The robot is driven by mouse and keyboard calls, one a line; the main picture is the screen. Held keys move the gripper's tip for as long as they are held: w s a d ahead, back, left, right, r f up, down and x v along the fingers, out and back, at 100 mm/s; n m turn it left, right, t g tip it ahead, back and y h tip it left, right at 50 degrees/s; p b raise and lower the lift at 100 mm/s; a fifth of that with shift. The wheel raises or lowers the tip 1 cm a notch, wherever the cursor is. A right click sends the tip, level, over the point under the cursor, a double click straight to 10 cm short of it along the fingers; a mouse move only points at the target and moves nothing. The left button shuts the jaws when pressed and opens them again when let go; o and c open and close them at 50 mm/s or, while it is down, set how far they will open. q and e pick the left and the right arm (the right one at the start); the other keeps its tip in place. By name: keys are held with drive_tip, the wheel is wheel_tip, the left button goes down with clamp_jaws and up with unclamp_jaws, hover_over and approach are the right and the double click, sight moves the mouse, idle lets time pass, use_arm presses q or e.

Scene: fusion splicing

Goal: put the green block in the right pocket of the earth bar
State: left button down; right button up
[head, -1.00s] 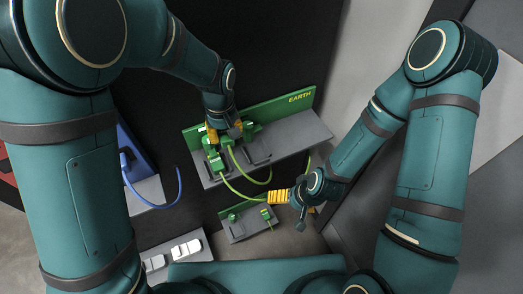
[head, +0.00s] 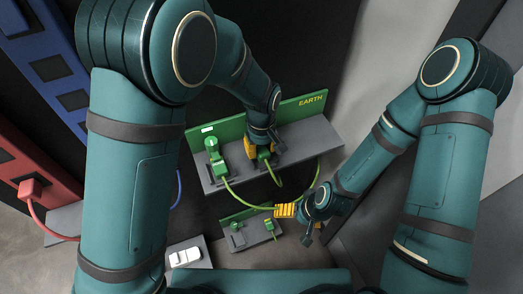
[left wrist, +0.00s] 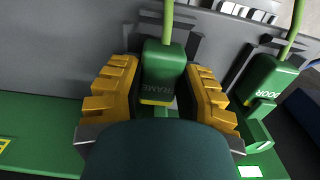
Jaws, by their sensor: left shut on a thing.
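The earth bar (head: 315,133) is a grey shelf with a green back plate marked EARTH. My left gripper (head: 257,150) is shut on a green block (head: 264,154) at the right part of the bar. In the left wrist view this block (left wrist: 163,70) reads FRAME and sits between the yellow fingers, its cable leading away. I cannot tell whether it is seated or just above the shelf. Another green block (head: 212,147) stands at the bar's left part; in the left wrist view it (left wrist: 268,78) reads DOOR. My right gripper (head: 285,210) is by a green cable; its grip is unclear.
A small grey holder (head: 240,239) with green parts lies in front of the bar. Green cables (head: 245,205) loop between bar and right gripper. Blue (head: 45,62) and red (head: 30,165) bars stand at the left. A white piece (head: 185,256) is at the lower left.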

sight(261, 148)
use_arm(q)
drive_tip(key=shift+f, duration=0.5)
drive_tip(key=shift+f, duration=0.1)
drive_tip(key=c, duration=0.7)
unclamp_jaws()
wheel_tip(261, 148, up, 12)
drive_tip(key=shift+r+p, duration=0.15)
drive_tip(key=shift+p, duration=1.05)
drive_tip(key=shift+s, duration=0.1)
